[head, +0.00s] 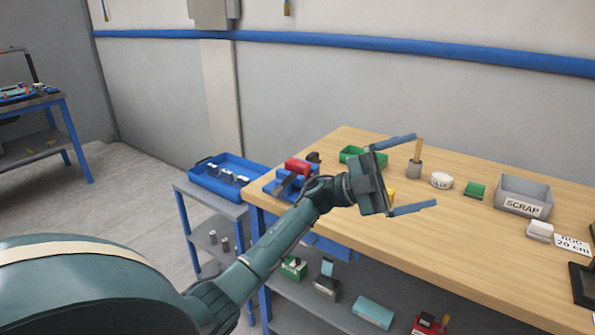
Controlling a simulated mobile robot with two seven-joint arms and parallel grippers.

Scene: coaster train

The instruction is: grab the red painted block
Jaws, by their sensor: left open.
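A red block (298,166) sits at the left end of the wooden workbench, on or against a blue fixture (279,187). My left arm partly covers the fixture. My left gripper (425,171) is above the bench, to the right of the red block and apart from it. Its two fingers are spread wide, pointing right, with nothing between them. My right gripper is out of view.
On the workbench (480,235) stand a green tray (352,154), a brush in a cup (414,168), a white tub (442,180), a green block (475,190) and a grey SCRAP bin (524,195). A blue tray (230,176) stands left. The front middle is clear.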

